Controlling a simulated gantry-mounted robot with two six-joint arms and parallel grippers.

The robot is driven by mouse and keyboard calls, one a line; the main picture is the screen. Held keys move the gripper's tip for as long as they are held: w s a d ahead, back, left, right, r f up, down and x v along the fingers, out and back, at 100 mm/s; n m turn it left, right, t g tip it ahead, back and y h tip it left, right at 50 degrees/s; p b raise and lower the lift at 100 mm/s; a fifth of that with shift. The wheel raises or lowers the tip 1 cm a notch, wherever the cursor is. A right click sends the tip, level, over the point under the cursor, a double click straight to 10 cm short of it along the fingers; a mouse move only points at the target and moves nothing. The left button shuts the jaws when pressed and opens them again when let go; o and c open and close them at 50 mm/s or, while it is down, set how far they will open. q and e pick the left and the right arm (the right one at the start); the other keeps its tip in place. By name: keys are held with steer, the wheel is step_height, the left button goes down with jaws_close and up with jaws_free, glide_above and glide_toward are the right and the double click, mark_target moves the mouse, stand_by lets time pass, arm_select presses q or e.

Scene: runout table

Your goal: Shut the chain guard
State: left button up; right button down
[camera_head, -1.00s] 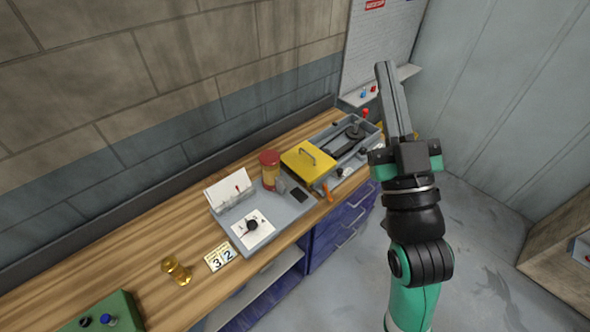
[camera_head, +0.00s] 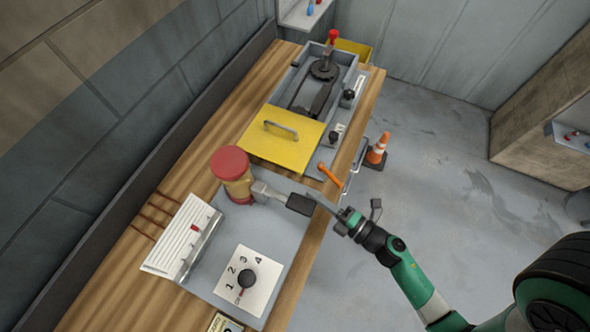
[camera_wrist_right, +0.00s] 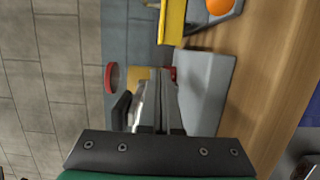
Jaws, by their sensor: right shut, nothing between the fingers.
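The chain guard is a yellow cover (camera_head: 283,146) with a grey handle. It lies over the near end of a grey housing (camera_head: 350,78), leaving the dark wheel and chain (camera_head: 318,82) at the far end exposed. Its yellow edge (camera_wrist_right: 173,22) shows at the top of the right wrist view. My right gripper (camera_head: 312,196) is shut and empty. It is above the grey panel's right side, nearer than the guard and apart from it. Its closed fingers (camera_wrist_right: 156,74) point up in the wrist view. My left gripper is not in view.
An orange lever (camera_head: 329,175) sticks out at the guard's near right. A traffic cone (camera_head: 377,150) is beyond the bench edge.

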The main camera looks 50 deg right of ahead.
steer(key=w, duration=0.9)
steer(key=shift+w+d+r, duration=0.1)
steer(key=shift+w+d, duration=0.15)
steer(key=shift+w, duration=0.1)
steer(key=shift+d, duration=0.1)
